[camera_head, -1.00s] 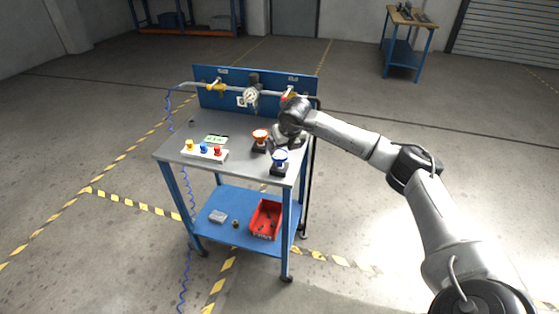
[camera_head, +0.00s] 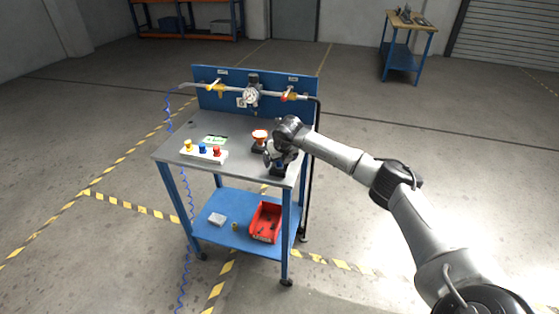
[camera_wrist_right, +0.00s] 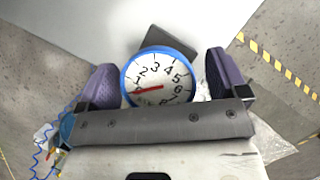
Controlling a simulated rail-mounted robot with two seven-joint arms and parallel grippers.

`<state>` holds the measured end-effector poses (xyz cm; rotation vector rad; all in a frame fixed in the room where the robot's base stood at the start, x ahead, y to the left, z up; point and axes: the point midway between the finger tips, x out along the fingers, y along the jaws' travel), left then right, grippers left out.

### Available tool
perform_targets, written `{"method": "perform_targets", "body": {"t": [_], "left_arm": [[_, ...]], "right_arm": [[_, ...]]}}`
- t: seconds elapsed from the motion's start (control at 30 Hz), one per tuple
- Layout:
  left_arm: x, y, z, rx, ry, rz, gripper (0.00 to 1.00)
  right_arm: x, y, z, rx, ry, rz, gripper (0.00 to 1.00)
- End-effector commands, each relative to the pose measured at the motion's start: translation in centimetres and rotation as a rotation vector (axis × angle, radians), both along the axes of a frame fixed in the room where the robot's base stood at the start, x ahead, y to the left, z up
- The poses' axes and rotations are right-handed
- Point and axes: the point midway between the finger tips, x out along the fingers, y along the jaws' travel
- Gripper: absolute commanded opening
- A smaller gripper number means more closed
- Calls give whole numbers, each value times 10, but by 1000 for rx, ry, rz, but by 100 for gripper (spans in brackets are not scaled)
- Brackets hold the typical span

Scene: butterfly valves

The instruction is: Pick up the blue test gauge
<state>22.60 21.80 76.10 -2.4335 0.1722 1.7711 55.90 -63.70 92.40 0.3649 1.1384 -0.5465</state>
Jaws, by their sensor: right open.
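The blue test gauge (camera_wrist_right: 150,73) has a white dial, a blue rim and a red needle. In the right wrist view it lies between the two purple finger pads, with a gap visible on its right side; its lower edge is hidden by my gripper body. My right gripper (camera_wrist_right: 162,80) is open around it. In the head view the right gripper (camera_head: 277,158) is over the front right corner of the bench and hides most of the gauge; its dark stand (camera_head: 278,170) shows below. My left gripper is not in view.
An orange gauge (camera_head: 260,136) stands just behind and left of my right gripper. A white box with yellow, blue and red buttons (camera_head: 204,153) lies on the bench top (camera_head: 233,169). A pipe with valves and a gauge (camera_head: 251,94) runs along the back panel.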

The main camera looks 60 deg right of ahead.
Motion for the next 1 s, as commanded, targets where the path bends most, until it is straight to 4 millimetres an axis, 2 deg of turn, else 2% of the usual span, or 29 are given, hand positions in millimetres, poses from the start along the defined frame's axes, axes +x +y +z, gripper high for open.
{"method": "perform_targets", "body": {"t": [0.17, 0.7, 1.0], "left_arm": [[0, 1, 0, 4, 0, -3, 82], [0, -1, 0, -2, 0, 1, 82], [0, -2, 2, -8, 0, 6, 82]], "right_arm": [[0, 0, 0, 0, 0, 1, 92], [0, 0, 1, -1, -1, 0, 41], [0, 0, 4, 0, -1, 0, 41]]}}
